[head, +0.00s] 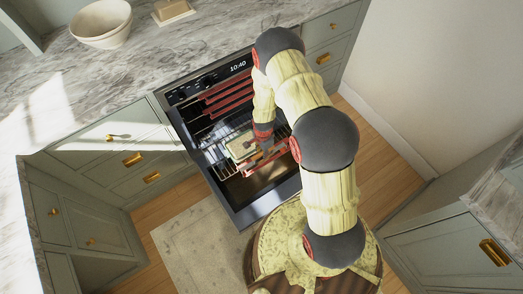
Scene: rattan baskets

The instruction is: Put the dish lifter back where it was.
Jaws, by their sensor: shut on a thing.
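My gripper (266,148) reaches down into the open oven (250,188), at the right side of a dish. It is shut on a small thin reddish thing that appears to be the dish lifter (262,160), mostly hidden by my gripper. The pale green and tan dish (242,146) rests on the wire rack (222,172) inside the oven. Whether the lifter touches the dish or the rack cannot be told from this view.
The oven's clock panel (238,66) is at its top. A white bowl (101,22) and a small tan block (172,11) stand on the marble counter (60,75). Green cabinets (90,212) flank the oven. A grey rug (200,250) lies on the floor.

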